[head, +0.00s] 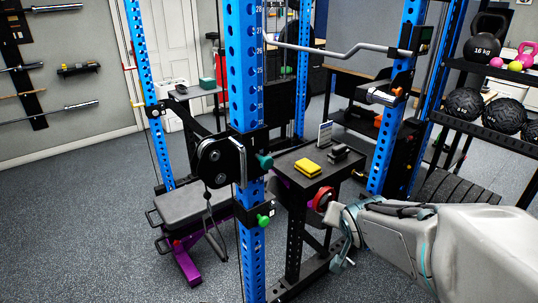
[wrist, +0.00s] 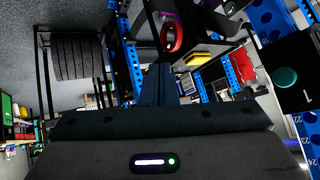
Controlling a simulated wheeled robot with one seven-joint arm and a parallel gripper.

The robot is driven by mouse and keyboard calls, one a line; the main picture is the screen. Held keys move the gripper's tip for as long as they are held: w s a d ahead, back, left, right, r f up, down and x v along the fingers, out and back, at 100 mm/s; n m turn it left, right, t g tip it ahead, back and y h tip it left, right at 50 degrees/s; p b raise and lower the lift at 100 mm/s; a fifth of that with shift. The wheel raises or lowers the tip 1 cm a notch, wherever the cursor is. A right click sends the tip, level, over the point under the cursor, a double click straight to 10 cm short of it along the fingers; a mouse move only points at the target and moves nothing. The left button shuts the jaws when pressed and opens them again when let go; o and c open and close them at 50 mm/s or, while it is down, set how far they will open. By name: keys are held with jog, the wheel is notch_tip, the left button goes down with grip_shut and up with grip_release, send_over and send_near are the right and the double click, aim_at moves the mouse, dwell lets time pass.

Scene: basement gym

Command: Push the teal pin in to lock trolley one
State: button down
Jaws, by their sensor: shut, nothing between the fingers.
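The teal pin (head: 265,160) has a round knob and sticks out from the right side of the black trolley one (head: 249,141) on the near blue upright. In the wrist view the teal pin (wrist: 286,78) is at the right, on the black face of trolley one (wrist: 298,62), which bears a "1". How deep the pin sits cannot be told. My gripper (head: 340,218) is to the lower right of the pin, apart from it. In the wrist view my gripper (wrist: 160,72) is shut and empty, with the pin well to its right.
A green knob (head: 263,220) is on a lower black bracket of the same upright. A black stand (head: 288,160) carries a yellow block (head: 307,168); a red ring (head: 323,198) is close to my gripper. A bench (head: 193,204) stands left. Floor is clear at front left.

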jog(key=w+a+m+t+y, duration=0.1)
jog(key=w+m+t+y, duration=0.25)
jog(key=w, duration=0.35)
jog(key=m+t+y, duration=0.2)
jog(key=t+y, duration=0.1)
jog(key=y, duration=0.5)
send_near(269, 164)
jog(key=p+x, duration=0.1)
jog(key=x, duration=0.6)
jog(key=shift+d, duration=0.1)
